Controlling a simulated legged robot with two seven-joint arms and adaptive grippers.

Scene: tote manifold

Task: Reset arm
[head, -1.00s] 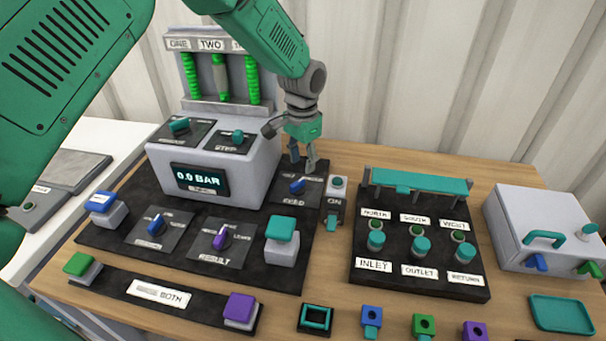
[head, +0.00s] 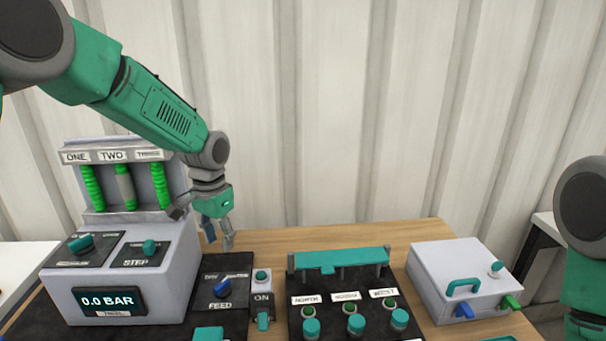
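My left arm comes in from the upper left. Its gripper (head: 218,238) hangs fingers down above the table, near the feed panel (head: 222,290) and right of the grey console (head: 128,258). The two fingers stand apart with nothing seen between them. A dark green and grey part of my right arm shows at the right edge; its gripper is out of the picture. The console display (head: 108,300) reads 0.0 BAR. The blue feed knob (head: 222,288) sits on its panel below the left gripper.
A rack with several green tubes (head: 125,187) stands on the console. An ON switch (head: 262,297) is beside the feed panel. A dark manifold block (head: 345,280) with several teal knobs lies in the middle. A white box (head: 463,268) with a teal handle stands right. Bare table (head: 300,240) lies behind.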

